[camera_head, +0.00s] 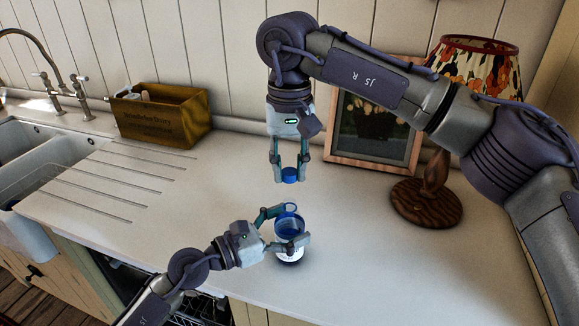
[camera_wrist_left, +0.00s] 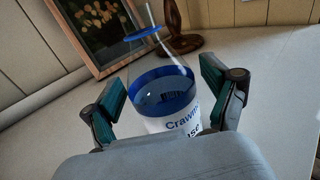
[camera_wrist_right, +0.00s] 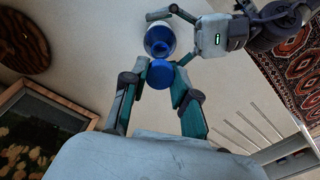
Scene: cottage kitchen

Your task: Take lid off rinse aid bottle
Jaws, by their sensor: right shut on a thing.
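The rinse aid bottle (camera_head: 290,254) stands on the worktop, with a white label and a blue upper part. In the left wrist view, the bottle (camera_wrist_left: 165,92) sits between my left fingers, with a small gap showing beside the left pad. My left gripper (camera_head: 283,231) is around it, open. The blue lid (camera_head: 290,175) is off the bottle, pinched between the fingertips of my right gripper (camera_head: 290,172), above the bottle's mouth. The lid (camera_wrist_right: 160,75) also shows in the right wrist view, with the open bottle top (camera_wrist_right: 160,42) beyond it.
A framed picture (camera_head: 345,152) and a lamp with a wooden base (camera_head: 426,203) stand behind on the right. A wooden box (camera_head: 160,118) stands at the back left, near the sink (camera_head: 48,152). The worktop right of the bottle is clear.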

